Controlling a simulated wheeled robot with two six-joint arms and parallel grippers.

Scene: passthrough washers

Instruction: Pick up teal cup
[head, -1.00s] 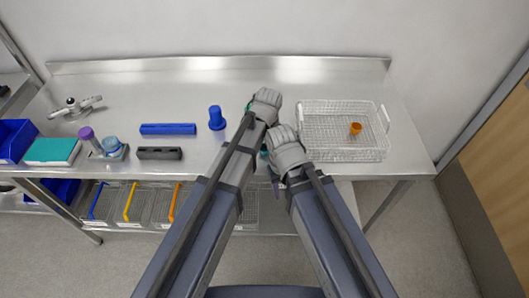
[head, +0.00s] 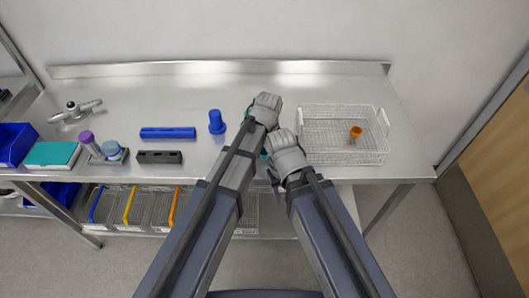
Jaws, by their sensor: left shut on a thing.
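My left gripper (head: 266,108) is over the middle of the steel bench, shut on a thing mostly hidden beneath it. A green-teal sliver (head: 248,111) shows at its left side, which fits the teal cup, but its shape is hidden. My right gripper (head: 285,150) is just below and to the right, close to the left one, near the bench's front edge. Its fingers are hidden, so I cannot tell whether it is open. A second small teal patch (head: 264,156) shows between the two arms, and I cannot tell what it belongs to.
A wire basket (head: 312,153) with an orange cup (head: 355,132) stands to the right. A blue flanged piece (head: 217,122), a blue bar (head: 168,133) and a dark bar (head: 160,157) lie to the left. The back of the bench is clear.

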